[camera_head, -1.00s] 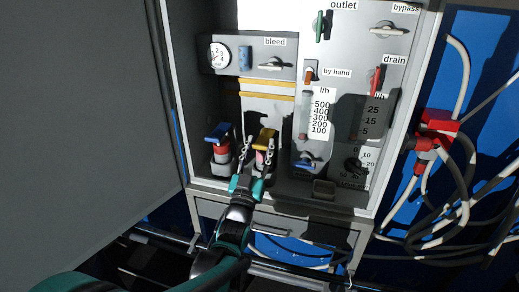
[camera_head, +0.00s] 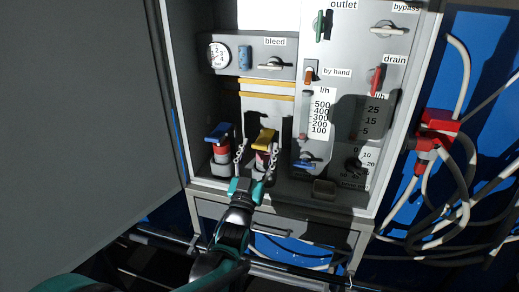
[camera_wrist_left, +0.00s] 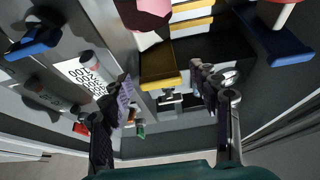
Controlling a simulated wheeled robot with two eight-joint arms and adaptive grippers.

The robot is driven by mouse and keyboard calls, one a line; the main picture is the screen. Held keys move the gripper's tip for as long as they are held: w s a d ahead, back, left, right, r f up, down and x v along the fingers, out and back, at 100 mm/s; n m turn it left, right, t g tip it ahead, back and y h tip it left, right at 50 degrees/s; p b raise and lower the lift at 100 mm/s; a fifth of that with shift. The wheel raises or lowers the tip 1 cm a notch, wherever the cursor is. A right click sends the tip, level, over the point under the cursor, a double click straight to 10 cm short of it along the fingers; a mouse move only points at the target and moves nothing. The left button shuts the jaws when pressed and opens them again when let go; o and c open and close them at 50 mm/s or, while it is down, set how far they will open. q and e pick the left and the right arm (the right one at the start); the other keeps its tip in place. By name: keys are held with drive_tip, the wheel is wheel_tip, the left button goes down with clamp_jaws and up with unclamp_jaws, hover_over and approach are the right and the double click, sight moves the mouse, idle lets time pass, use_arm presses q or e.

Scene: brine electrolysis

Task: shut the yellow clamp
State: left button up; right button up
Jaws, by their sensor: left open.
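The yellow clamp (camera_head: 264,136) sits on a pink-and-dark fitting low in the cabinet, right of a blue clamp (camera_head: 220,130) on a red fitting. My left gripper (camera_head: 257,146) is open and reaches up from below, with one finger on each side of the yellow clamp. In the left wrist view, the yellow clamp (camera_wrist_left: 160,68) shows between the spread fingers of the left gripper (camera_wrist_left: 161,80), with clear gaps beside it. I cannot tell whether a finger touches it. The blue clamp (camera_wrist_left: 272,38) is at the upper right there. My right gripper is not seen.
Right of the yellow clamp are a flow meter (camera_head: 319,115) and a blue-handled knob (camera_head: 306,164). A gauge (camera_head: 218,55) and a bleed valve (camera_head: 275,64) are above. The cabinet's front sill (camera_head: 290,199) runs beneath. A red connector (camera_head: 435,130) with loose cables hangs at the right.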

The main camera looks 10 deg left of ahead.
use_arm(q)
drive_tip(key=v, duration=1.1)
drive_tip(key=shift+s+f, duration=0.15)
drive_tip(key=shift+s, duration=0.1)
wheel_tip(320, 180, down, 11)
drive_tip(key=s+g+b, duration=0.1)
drive_tip(key=g, duration=0.7)
drive_tip(key=s+a+f+g, duration=0.1)
drive_tip(key=s+f+g, duration=0.7)
drive_tip(key=s, duration=0.6)
drive_tip(key=shift+s+a+f+y+b, duration=0.2)
drive_tip(key=shift+f+y+b, duration=0.2)
drive_tip(key=shift+f+b, duration=0.05)
